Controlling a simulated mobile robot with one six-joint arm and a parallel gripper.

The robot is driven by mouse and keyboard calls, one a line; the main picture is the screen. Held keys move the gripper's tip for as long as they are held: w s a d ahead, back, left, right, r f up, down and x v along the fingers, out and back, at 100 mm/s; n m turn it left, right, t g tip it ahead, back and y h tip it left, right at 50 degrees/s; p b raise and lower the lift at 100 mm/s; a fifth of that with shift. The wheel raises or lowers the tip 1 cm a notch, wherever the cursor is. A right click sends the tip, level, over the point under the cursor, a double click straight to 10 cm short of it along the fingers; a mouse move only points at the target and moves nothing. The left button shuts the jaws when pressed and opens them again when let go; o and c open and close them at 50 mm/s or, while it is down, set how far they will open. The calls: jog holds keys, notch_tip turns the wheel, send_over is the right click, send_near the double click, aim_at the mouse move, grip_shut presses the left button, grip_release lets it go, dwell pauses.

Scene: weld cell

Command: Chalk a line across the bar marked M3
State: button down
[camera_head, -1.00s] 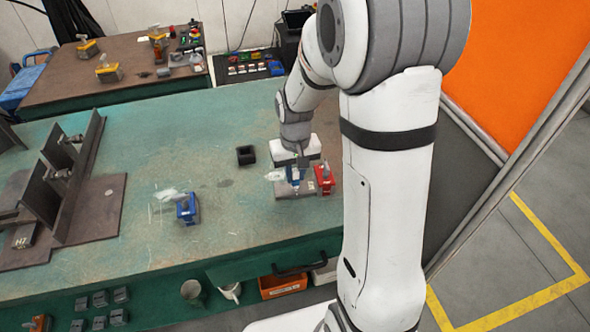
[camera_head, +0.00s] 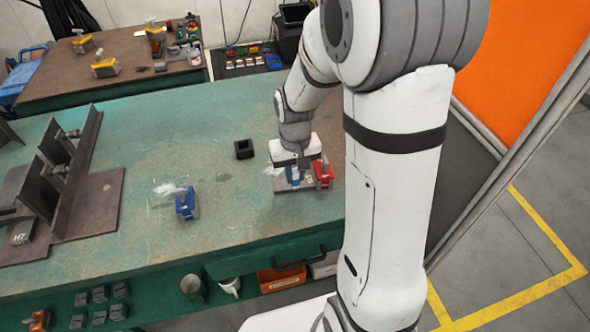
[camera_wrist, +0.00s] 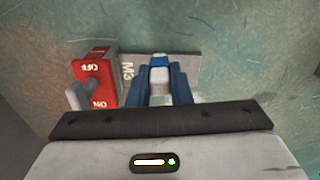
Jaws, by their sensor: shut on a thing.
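The bar marked M3 (camera_wrist: 190,70) lies flat on the green bench, a grey plate with white M3 lettering near its left end in the wrist view. It also shows under my gripper in the head view (camera_head: 283,188). My gripper (camera_wrist: 164,88) has blue fingers shut on a white piece with a blue part at its far end (camera_wrist: 159,75), which I take to be the chalk. It is over the bar, right of the lettering. I cannot tell whether the tip touches the bar. I see no clear chalk line on it; the fingers hide part of it.
A red block with white lettering (camera_wrist: 97,80) and a grey lever stands against the bar's left end in the wrist view. In the head view, a blue clamp-like block (camera_head: 185,204), a black hollow block (camera_head: 244,149) and a dark steel fixture (camera_head: 72,175) stand left on the bench.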

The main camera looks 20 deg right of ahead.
jog(key=shift+s, duration=0.25)
notch_tip(320, 180, up, 7)
jog(key=p, duration=0.5)
dwell(1.0)
